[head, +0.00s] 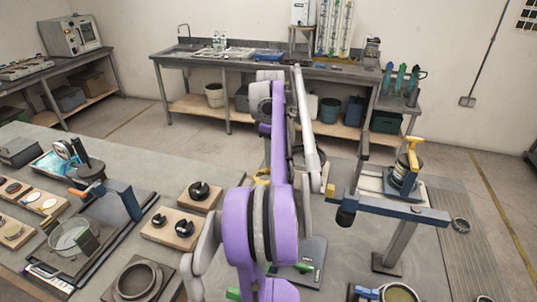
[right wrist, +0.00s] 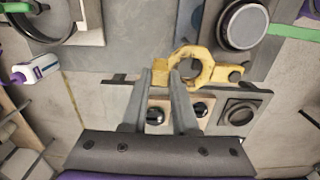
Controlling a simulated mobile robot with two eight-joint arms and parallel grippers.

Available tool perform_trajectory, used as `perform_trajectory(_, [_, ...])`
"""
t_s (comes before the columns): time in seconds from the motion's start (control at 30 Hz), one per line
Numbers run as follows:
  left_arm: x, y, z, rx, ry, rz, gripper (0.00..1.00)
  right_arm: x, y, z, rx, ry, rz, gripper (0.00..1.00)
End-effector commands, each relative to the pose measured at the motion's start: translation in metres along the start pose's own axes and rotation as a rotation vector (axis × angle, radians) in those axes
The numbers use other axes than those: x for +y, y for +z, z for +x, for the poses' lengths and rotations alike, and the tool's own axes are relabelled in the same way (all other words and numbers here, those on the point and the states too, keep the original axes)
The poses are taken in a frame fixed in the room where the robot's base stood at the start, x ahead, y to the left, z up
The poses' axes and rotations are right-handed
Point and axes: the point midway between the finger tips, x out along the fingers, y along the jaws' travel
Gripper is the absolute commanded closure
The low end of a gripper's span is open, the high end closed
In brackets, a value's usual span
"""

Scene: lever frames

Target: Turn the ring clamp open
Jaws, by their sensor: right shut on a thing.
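The ring clamp (right wrist: 190,66) is a yellow open ring with a flat tab on its left and a lug with a round bolt on its right, in the right wrist view. My right gripper (right wrist: 161,76) is shut on the tab, with one finger on each side of it. In the head view my purple and grey right arm hides most of this area. A bit of yellow (head: 262,177) shows just left of the arm, but I cannot tell if it is the clamp. My left gripper is not in view.
A wooden block with black round parts (right wrist: 165,116) lies behind the fingers. In the head view, a blue-grey stand with a yellow-handled device (head: 408,160) is right of my arm.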

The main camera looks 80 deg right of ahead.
Motion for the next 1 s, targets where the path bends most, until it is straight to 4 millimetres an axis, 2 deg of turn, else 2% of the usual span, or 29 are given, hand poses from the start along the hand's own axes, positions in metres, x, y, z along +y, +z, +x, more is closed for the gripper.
perform_trajectory(0.4, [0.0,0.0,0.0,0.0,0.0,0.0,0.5,0.0,-0.002,0.0,0.002,0.001,-0.011,1.0])
perform_trajectory(0.43, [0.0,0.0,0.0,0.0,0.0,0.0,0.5,0.0,-0.002,0.0,0.002,0.001,-0.011,0.69])
perform_trajectory(0.57, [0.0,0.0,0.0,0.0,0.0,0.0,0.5,0.0,-0.002,0.0,0.001,0.001,-0.011,0.46])
perform_trajectory(0.6, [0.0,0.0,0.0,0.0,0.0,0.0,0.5,0.0,-0.001,0.0,0.001,0.001,-0.01,0.43])
perform_trajectory(0.87, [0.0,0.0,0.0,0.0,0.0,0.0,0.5,0.0,-0.001,-0.001,0.0,0.001,-0.009,0.43])
perform_trajectory(1.0, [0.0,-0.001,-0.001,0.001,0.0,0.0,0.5,0.001,-0.001,-0.011,0.001,0.001,-0.008,0.43])
